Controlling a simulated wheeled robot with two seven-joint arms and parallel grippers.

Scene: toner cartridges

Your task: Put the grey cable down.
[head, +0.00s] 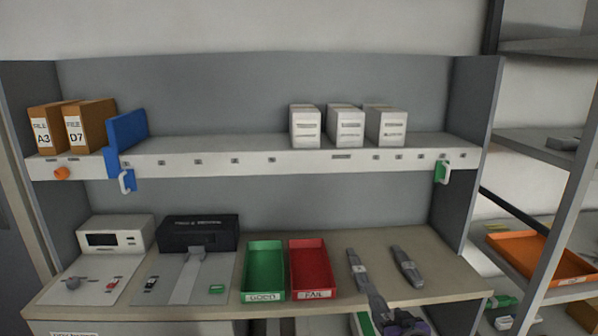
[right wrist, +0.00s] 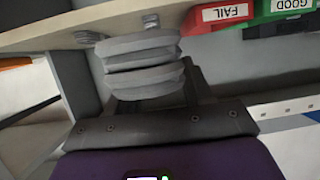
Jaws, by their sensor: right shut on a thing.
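The grey cable (head: 355,261) is a long folded bundle with a pale tie, near the front of the beige bench, right of the red tray. My right gripper (head: 374,297) reaches in from the bottom edge and is shut on the cable's near end. In the right wrist view the cable's thick grey loops (right wrist: 143,67) fill the space ahead of the gripper and overlap the bench edge. I cannot tell whether the cable touches the bench. A second, similar grey bundle (head: 406,266) lies on the bench just to the right. My left gripper is not in view.
A red tray (head: 327,293) marked FAIL and a green tray (head: 248,297) marked GOOD stand left of the cable. Two devices (head: 115,238) (head: 198,234) stand farther left. White boxes (head: 305,127) stand on the shelf above. Bare bench (head: 445,277) shows at the right.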

